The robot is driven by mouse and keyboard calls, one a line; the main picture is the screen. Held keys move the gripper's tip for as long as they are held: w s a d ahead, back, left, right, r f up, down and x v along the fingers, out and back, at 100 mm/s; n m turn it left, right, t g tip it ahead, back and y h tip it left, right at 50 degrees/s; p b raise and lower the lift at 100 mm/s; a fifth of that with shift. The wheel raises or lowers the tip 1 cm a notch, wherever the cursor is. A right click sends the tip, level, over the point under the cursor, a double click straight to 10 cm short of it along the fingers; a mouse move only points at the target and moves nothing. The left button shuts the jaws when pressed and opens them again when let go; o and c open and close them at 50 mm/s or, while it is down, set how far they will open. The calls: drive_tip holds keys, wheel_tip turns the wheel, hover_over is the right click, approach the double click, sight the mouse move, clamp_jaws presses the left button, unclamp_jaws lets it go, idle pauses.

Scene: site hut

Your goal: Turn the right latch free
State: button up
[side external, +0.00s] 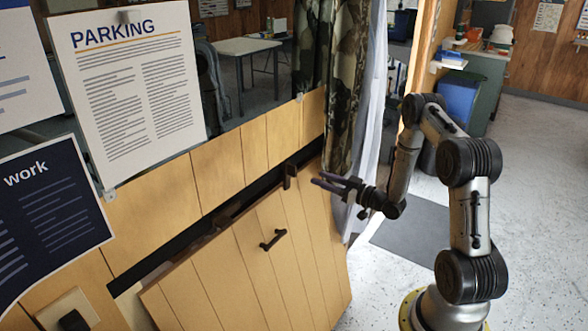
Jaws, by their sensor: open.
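The wooden panel (255,268) is set below a dark gap in the plank wall, its top edge standing away from the wall. A small dark brown latch (290,172) stands upright at the gap, near the panel's top right; this appears to be the right latch. Another dark brown piece (224,219) shows at the panel's top edge further left. A black handle (273,239) is on the panel's front. My gripper (318,179) is open and empty, its fingers pointing left at the right latch, just right of it and apparently not touching it.
A camouflage curtain (346,80) hangs just behind my gripper. Printed sheets, including a parking notice (126,85), hang on the left. A wall switch (70,318) is at the lower left. A dark mat (410,235) lies on the floor; the floor in front of the panel looks clear.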

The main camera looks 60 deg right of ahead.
sight(296, 169)
drive_tip(key=w, duration=1.1)
clamp_jaws()
idle(1.2)
